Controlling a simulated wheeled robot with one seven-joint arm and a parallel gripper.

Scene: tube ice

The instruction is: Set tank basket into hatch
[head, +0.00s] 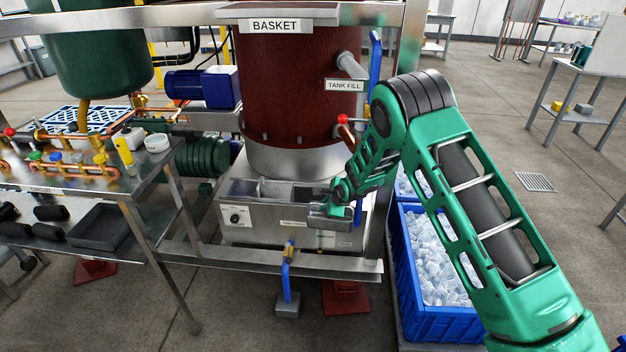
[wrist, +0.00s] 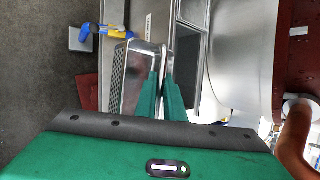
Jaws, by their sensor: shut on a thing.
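The tank basket, a metal box with perforated sides, shows in the wrist view (wrist: 124,78) and as a small grey shape in the head view (head: 328,221). My gripper (wrist: 161,88) is shut on its rim or handle. In the head view my gripper (head: 342,194) is at the front right of the steel tank (head: 265,232). The hatch is the open top of this tank, with a rim (head: 240,181) and a divider showing. In the wrist view the opening lies right of the basket. The basket appears outside the opening, near the tank's front; its exact height is unclear.
A red cylinder (head: 290,85) labelled BASKET stands above the tank. A steel frame rail (head: 250,258) with a blue-handled valve (head: 286,270) runs in front. A blue crate of ice (head: 440,318) is to the right. A pipe-laden table (head: 80,180) is left.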

